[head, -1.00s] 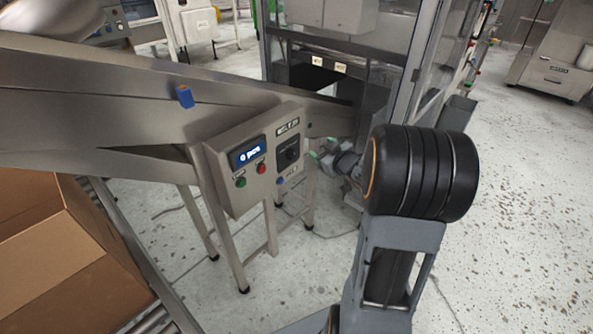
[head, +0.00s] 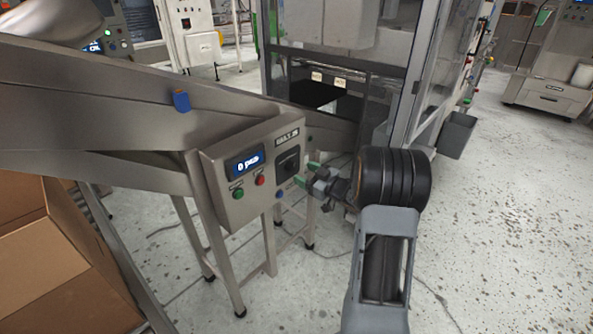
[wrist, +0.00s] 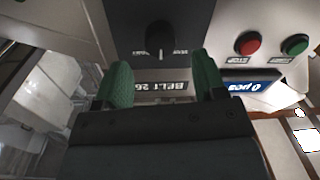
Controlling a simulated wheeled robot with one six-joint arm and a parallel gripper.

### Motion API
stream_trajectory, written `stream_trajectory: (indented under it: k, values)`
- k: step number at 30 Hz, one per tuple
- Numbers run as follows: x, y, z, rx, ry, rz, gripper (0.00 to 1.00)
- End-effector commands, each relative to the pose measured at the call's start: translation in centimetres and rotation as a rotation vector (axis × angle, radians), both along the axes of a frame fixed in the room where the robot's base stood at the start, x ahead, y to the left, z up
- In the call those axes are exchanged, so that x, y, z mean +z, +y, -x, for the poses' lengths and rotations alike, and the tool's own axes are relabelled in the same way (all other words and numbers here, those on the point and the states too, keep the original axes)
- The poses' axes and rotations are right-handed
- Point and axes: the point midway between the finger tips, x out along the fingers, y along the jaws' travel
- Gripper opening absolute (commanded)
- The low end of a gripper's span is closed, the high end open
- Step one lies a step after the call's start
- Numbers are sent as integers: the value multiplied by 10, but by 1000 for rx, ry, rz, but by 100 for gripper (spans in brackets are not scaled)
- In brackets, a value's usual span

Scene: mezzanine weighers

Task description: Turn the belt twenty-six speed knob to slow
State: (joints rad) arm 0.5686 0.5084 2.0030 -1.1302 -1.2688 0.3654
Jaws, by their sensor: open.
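The speed knob is black on a black plate on the grey control box (head: 228,203); it shows in the head view (head: 288,161) and upside down in the wrist view (wrist: 160,36). A light pointer mark on it lies between two small words too blurred to read surely. A BELT 26 label (wrist: 166,86) is on the box. My gripper (head: 312,174) is just right of the knob in the head view. In the wrist view its green fingers (wrist: 162,78) are open and empty, apart from the knob, with the knob ahead between their lines.
A red button (head: 259,180), a green button (head: 238,194) and a lit display (head: 248,163) sit beside the knob. A steel conveyor (head: 130,105) runs behind the box. A cardboard box (head: 45,255) stands at left.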

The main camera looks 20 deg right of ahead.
Motion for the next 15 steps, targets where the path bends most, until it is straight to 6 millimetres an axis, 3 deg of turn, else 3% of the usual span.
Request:
stream_trajectory:
  k: [6,15]
  values:
    - [-1,14,-26,1,0,-1,64]
    - [0,20,-39,0,0,-1,64]
